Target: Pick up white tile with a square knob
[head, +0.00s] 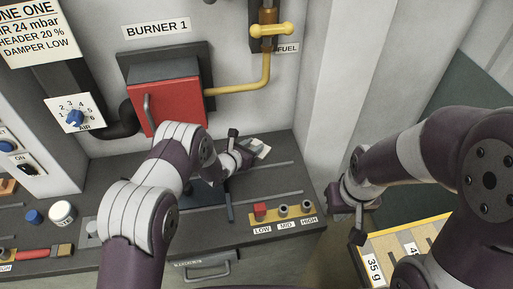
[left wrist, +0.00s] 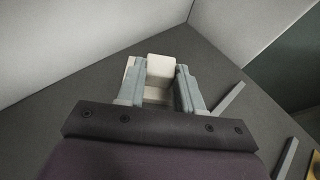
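The white tile (head: 261,150) lies at the back of the dark bench, partly hidden by my left gripper. In the left wrist view its pale square knob (left wrist: 160,68) stands between the two grey fingers of my left gripper (left wrist: 160,80). The fingers lie close along both sides of the knob with no clear gap, and part of the tile's flat base shows beside and below them. In the head view my left gripper (head: 245,154) reaches the tile from the left. My right gripper (head: 345,198) hangs away from the tile, above the right side; its fingers are not clear.
A light panel with weight labels (head: 405,240) lies at the right. A strip with a red block (head: 260,211) and LOW, MID, HIGH labels is at the bench front. Raised rails (head: 270,165) cross the bench. The red burner box (head: 168,103) and wall stand behind.

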